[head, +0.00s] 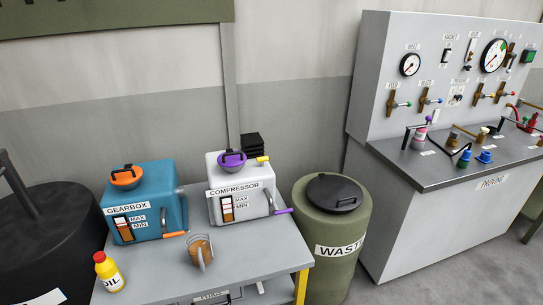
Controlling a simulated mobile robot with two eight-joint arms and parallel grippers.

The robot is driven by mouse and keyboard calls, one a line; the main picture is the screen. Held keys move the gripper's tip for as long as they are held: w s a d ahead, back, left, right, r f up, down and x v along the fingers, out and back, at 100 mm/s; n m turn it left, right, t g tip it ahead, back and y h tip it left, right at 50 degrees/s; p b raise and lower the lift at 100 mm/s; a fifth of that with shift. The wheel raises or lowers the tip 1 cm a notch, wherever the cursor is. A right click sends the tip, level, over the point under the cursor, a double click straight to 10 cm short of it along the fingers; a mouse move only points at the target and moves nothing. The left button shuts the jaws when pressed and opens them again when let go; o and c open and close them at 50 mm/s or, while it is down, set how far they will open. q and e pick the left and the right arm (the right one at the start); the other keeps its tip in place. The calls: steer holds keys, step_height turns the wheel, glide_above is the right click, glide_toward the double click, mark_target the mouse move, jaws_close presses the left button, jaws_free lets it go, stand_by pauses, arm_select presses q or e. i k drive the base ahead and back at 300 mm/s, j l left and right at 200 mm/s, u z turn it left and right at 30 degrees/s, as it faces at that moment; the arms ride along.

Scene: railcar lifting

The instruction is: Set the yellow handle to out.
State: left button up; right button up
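The grey test panel (380,60) stands at the right, with a row of small brass valves with coloured handle tips. A yellow piece (263,159) also sticks out at the upper right of the white compressor (240,178). Neither of my grippers shows in the head view.
A grey table (240,262) carries the blue gearbox (170,195), the compressor, a yellow oil bottle (109,270) and a brown jug (201,250). A green waste drum (320,225) stands between table and panel. Hoses and small fittings lie on the panel's bench (425,172).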

mark_target(262, 160)
steer(key=i+l+u, duration=0.1)
steer(key=l, duration=0.3)
steer(key=i+l, duration=0.2)
steer(key=l, duration=0.25)
steer(key=i+l+u, duration=0.15)
steer(key=l, duration=0.25)
steer(key=i+l+u, duration=0.1)
steer(key=l, duration=0.35)
steer(key=i+l+u, duration=0.1)
steer(key=l, duration=0.35)
steer(key=i+l, duration=0.15)
steer(key=l, duration=0.3)
steer(key=i+l+u, duration=0.2)
steer(key=i+l, duration=0.4)
steer(key=l, duration=0.1)
